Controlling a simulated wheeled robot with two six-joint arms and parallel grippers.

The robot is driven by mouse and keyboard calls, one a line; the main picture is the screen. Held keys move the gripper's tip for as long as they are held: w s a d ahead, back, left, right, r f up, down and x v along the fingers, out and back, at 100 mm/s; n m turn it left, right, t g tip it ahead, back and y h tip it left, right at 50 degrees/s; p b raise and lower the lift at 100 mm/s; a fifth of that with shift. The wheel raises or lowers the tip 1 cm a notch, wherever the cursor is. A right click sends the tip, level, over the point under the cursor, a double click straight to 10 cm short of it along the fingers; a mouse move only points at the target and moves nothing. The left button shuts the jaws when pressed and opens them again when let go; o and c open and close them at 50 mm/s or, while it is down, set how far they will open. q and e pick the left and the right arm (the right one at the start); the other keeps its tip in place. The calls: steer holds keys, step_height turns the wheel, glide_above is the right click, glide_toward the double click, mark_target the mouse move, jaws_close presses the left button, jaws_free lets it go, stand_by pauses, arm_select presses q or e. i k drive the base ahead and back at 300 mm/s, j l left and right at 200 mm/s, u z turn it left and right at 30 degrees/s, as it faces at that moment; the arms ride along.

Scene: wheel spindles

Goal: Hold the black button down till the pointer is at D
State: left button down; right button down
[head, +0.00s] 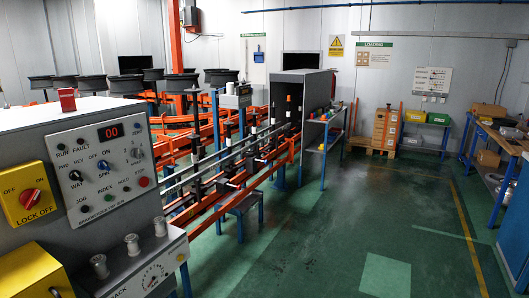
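A grey control panel (100,160) stands at the left, close to me. A dark round button (84,209) above the label JOG sits at its lower left; it looks black. Buttons labelled INDEX (108,197), HOLD (126,189) and STOP (144,182) follow to its right; STOP is red. Neither of my grippers is in view.
A yellow lock-off switch (29,193) with a red knob and a red display (111,131) reading 00 are on the panel. Metal spools (99,266) stand on the ledge. Orange rails (210,215) run behind. The green floor (370,220) at right is clear.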

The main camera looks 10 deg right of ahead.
mark_target(85, 208)
steer(key=i+l+u, duration=0.3)
steer(key=i+l, duration=0.35)
steer(key=i+l+u, duration=0.3)
steer(key=i+l, duration=0.45)
